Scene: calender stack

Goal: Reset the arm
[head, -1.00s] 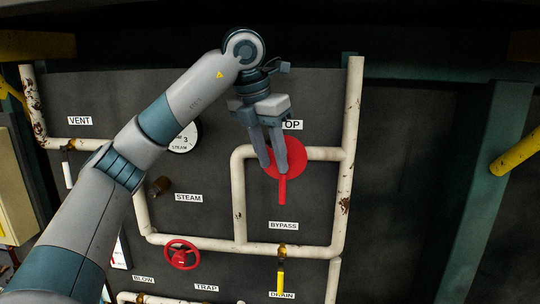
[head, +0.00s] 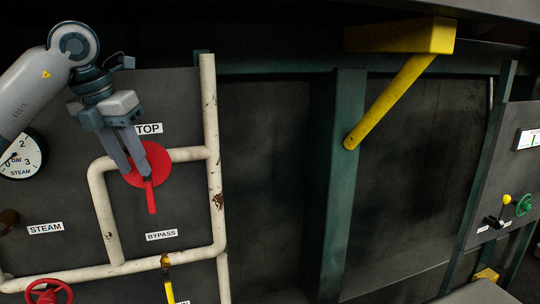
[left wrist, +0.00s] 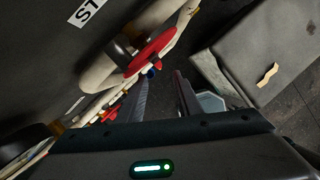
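My left gripper (head: 134,174) is in front of the dark panel, its fingers pointing down across the left part of a red disc (head: 159,160) with a red handle (head: 151,200) hanging below it. In the left wrist view my left gripper (left wrist: 160,88) has its two fingers apart with nothing between them. The red disc (left wrist: 155,50) is beyond the fingertips there, and I see no grip on it. The first letter of the label (head: 150,128) above the disc is hidden by the gripper in the head view. My right gripper is not in view.
Cream pipes (head: 212,140) run around the disc. A steam gauge (head: 22,155) and a red handwheel (head: 49,292) are at the left. A yellow bar (head: 390,101) slopes down near a green post (head: 343,180).

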